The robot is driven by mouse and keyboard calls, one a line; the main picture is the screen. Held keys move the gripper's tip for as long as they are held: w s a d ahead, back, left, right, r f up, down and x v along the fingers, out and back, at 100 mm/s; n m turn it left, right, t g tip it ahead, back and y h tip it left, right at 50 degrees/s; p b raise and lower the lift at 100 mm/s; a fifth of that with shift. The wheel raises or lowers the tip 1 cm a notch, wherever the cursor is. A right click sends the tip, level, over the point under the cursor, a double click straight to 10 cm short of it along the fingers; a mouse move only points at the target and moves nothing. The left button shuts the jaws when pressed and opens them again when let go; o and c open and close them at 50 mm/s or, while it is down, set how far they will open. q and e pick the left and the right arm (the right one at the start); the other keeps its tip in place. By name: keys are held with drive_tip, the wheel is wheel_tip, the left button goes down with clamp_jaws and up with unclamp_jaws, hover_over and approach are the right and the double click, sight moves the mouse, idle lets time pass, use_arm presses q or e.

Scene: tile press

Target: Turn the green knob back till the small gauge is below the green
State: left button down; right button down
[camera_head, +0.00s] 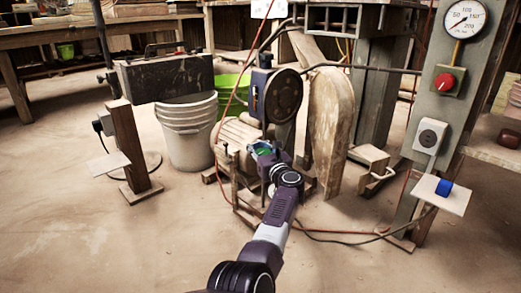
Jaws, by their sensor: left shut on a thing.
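My left gripper (266,151) reaches up from the bottom of the picture to the middle, in front of the press machinery. It is shut on the green knob (262,151), which shows as a small bright green patch between its purple fingers. The gripper hides much of the knob. A round white gauge (464,19) with numbers and a dark needle is on the post at the right. I see no green band on it and cannot tell whether it is the small gauge. My right gripper is not in view.
A red knob (444,82) is below the gauge. A blue knob-like piece (444,187) sits on a small shelf (431,198) at the right. A red cable crosses the floor; the front floor is clear.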

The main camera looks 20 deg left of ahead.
use_arm(q)
drive_tip(key=shift+s+a+f+n+g+y, duration=0.2)
drive_tip(key=shift+s+a+n+g+y, duration=0.1)
drive_tip(key=shift+n+g+y, duration=0.25)
drive_tip(key=c, duration=1.7)
unclamp_jaws()
drive_tip(key=shift+r, duration=0.1)
drive_tip(key=shift+o, duration=0.2)
drive_tip(key=shift+d+r, duration=0.1)
wheel_tip(320, 180, up, 10)
